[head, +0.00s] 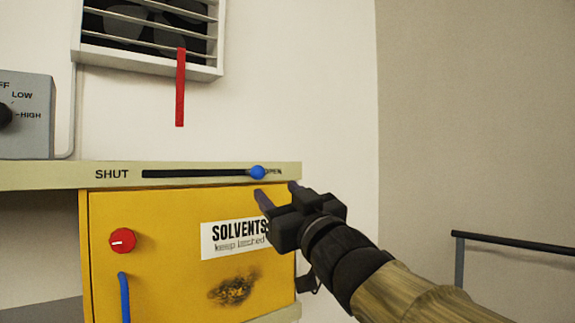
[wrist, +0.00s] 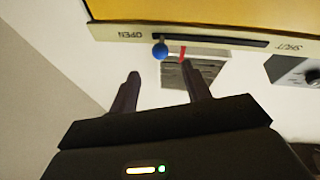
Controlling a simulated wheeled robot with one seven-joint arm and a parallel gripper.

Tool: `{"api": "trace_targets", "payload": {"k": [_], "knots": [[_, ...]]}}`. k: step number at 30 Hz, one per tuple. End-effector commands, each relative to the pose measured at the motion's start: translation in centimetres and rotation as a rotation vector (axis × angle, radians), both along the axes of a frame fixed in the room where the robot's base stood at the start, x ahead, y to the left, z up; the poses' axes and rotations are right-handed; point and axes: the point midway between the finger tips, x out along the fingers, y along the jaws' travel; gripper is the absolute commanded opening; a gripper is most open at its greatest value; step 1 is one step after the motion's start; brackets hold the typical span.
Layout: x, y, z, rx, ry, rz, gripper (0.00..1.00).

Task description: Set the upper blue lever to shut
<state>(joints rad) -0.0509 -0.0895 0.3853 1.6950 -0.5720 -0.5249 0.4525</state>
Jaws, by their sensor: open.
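The upper blue lever is a round blue knob (head: 257,172) at the right end of a dark horizontal slot (head: 195,173), beside the word OPEN. The word SHUT stands at the slot's left end. My gripper (head: 277,191) is open and empty, just below and to the right of the knob in the head view. In the wrist view the picture is turned over; the knob (wrist: 160,52) shows beyond and between the two fingers (wrist: 160,88), apart from them. A second blue lever, a bar (head: 124,298), is on the yellow cabinet lower left.
The yellow cabinet (head: 165,215) has a red knob (head: 122,240) and a SOLVENTS label. A vent (head: 150,55) with a red strip (head: 180,88) hangs above. A grey dial box (head: 30,135) stands left. A dark rail (head: 515,242) is at right.

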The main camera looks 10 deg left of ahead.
Motion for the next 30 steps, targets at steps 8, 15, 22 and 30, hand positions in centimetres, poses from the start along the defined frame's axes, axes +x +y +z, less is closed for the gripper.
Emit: {"api": "trace_targets", "payload": {"k": [8,15,22,30], "knots": [[3.1,2.9,2.0,0.002,0.004,0.004,0.48],[5.6,5.2,3.4,0.001,0.002,0.003,0.48],[6.7,6.2,3.8,0.000,0.001,0.001,0.48],[6.8,6.3,3.7,0.000,0.000,0.000,0.46]]}}
